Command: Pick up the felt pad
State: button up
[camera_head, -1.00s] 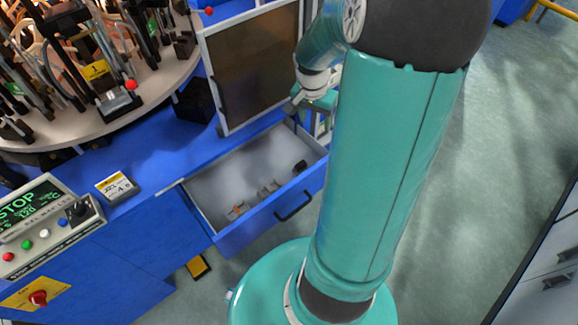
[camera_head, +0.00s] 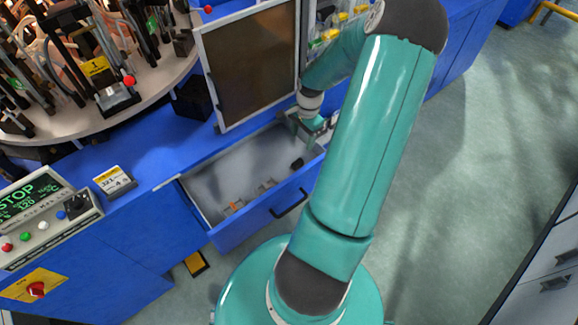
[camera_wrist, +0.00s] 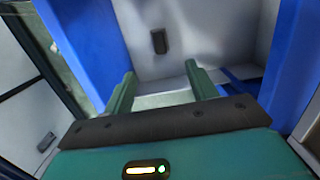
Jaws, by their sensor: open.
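A small dark block, which looks like the felt pad (camera_head: 297,163), lies on the light floor of the open drawer (camera_head: 246,226), near its right end. The wrist view shows it as a dark, rounded rectangle (camera_wrist: 159,41) with a paler centre. My gripper (camera_head: 307,130) is above the right back part of the drawer. In the wrist view its two green fingers (camera_wrist: 159,72) are apart with nothing between them. The pad is ahead of the fingertips, roughly centred between them, and apart from them.
Several small metal and orange parts (camera_head: 251,196) lie near the drawer's front left. A framed dark panel (camera_head: 248,68) stands behind the drawer. The control box (camera_head: 45,218) and a round table with fixtures (camera_head: 95,124) are on the left. The drawer floor around the pad is clear.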

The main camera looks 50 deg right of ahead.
aim_at(298, 161)
jog(key=f, duration=0.8)
jog(key=shift+a+f, duration=0.1)
jog(key=shift+a, duration=0.3)
jog(key=shift+w+a+f, duration=0.1)
jog(key=shift+a+f, duration=0.1)
jog(key=shift+f, duration=1.3)
jog(key=shift+w+a+f, duration=0.1)
jog(key=shift+a+f, duration=0.1)
jog(key=shift+f, duration=1.25)
jog(key=shift+c, duration=0.3)
jog(key=c, duration=1.1)
